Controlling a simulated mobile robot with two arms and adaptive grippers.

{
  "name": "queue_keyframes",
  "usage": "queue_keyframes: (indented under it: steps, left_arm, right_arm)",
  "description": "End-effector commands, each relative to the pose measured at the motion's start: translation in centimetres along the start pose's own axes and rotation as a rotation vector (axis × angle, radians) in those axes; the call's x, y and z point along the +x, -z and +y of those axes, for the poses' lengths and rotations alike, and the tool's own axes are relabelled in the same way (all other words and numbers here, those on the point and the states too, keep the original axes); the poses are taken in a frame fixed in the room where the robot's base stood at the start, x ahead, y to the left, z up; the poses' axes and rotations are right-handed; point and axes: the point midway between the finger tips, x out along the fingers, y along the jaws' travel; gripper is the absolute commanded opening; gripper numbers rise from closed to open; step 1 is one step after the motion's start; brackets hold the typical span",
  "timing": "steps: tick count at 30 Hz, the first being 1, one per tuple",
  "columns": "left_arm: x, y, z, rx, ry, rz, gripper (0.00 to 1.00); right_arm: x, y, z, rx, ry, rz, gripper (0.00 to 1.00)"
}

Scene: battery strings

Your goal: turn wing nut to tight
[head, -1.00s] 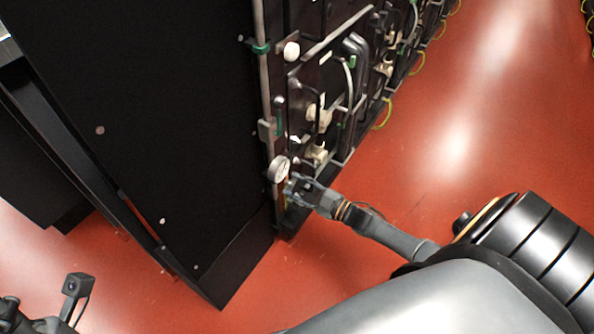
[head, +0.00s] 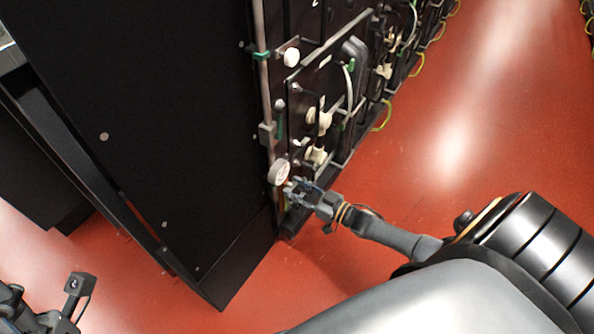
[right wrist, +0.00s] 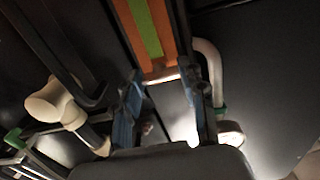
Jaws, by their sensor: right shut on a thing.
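My right gripper (head: 290,187) is at the lower front corner of the black cabinet, just below a round white gauge (head: 279,172). In the right wrist view its two blue fingers (right wrist: 160,80) close on a small pale bar, which I take to be the wing nut (right wrist: 160,77). It sits at the end of a strip with orange and green bands (right wrist: 150,30). In the head view the fingers hide the wing nut. Only part of my left arm shows at the lower left, and its fingertips are out of frame.
A vertical pipe (head: 263,90) with a green clamp runs down the cabinet edge above the gauge. White knobs (head: 318,118) and black handles line the rack front. A white knob (right wrist: 50,100) is left of the fingers in the wrist view. Red floor (head: 480,150) is open at right.

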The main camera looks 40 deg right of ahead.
Motion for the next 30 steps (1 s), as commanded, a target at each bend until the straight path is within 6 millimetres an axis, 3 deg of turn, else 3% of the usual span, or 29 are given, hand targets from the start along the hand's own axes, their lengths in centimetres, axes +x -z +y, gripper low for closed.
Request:
queue_keyframes:
  steps: [11,12,15,25,30]
  left_arm:
    - [0.0,0.0,0.0,0.000,0.001,-0.003,0.40]
    - [0.0,0.0,0.0,0.000,0.001,-0.003,0.40]
    - [0.0,0.0,0.0,0.000,0.001,-0.003,0.40]
    - [0.0,0.0,0.0,-0.003,0.003,-0.002,0.40]
    - [0.0,0.0,0.0,-0.002,0.002,-0.002,0.40]
  right_arm:
    - [-0.1,-0.1,0.1,0.008,-0.002,-0.002,0.10]
    - [0.0,-0.1,0.1,0.008,-0.002,-0.002,0.43]
    - [0.0,-0.1,0.1,0.008,-0.002,-0.002,0.64]
    - [-0.1,-0.1,0.0,0.006,-0.001,-0.001,0.64]
    - [-1.9,-0.1,0.0,0.006,0.000,-0.003,0.64]
